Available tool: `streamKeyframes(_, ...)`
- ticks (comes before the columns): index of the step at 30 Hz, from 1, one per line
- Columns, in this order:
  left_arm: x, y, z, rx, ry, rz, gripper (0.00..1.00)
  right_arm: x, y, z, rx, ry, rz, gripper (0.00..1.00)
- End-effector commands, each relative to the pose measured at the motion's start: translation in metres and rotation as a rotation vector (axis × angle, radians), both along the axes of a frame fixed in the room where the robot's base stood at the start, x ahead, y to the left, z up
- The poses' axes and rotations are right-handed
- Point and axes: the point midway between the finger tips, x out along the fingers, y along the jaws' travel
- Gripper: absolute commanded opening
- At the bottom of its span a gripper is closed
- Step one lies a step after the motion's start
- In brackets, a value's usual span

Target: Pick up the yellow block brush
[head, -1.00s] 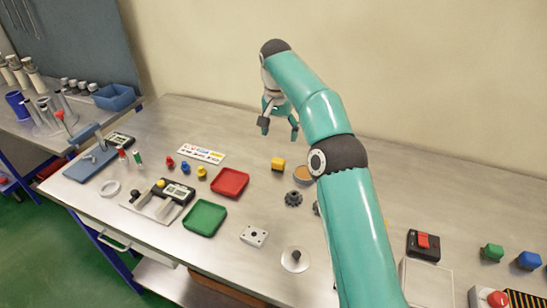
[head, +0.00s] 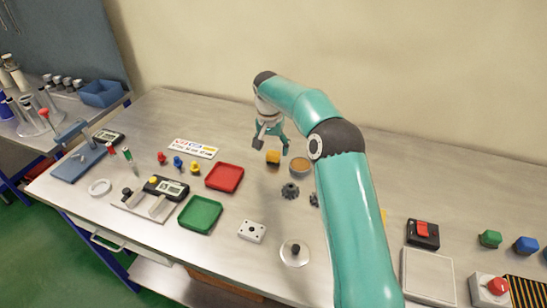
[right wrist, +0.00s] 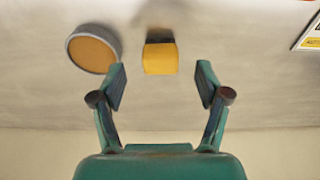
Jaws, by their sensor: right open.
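The yellow block brush (head: 273,158) is a small yellow block with a dark band, on the steel bench toward the wall. My right gripper (head: 271,145) is open and empty just above it in the head view. In the right wrist view the brush (right wrist: 160,57) lies ahead of the gap between the two spread fingers (right wrist: 161,80), roughly centred and not between the pads. Its dark side faces away from the gripper in that view. My left gripper is not in view.
A round tan-topped dish (head: 299,167) sits close beside the brush; it also shows in the right wrist view (right wrist: 93,49). A dark gear (head: 290,191) and a red tray (head: 225,177) are nearer the front. A label card (head: 193,149) lies to the left. The wall is close behind.

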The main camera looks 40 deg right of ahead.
Motion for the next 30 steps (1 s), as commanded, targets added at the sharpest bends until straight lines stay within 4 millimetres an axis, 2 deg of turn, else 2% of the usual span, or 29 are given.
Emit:
streamKeyframes(8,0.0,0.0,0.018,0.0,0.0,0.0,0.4,0.006,-0.011,-0.028,0.002,0.005,-0.001,0.75)
streamKeyframes(12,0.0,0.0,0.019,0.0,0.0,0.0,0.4,0.007,-0.012,-0.045,0.002,0.003,0.0,0.75)
streamKeyframes(21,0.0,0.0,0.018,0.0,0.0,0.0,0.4,0.008,-0.013,-0.05,0.0,0.001,0.0,0.73)
streamKeyframes(30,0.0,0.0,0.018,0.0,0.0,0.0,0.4,0.008,-0.013,-0.05,0.001,0.0,0.0,0.23)
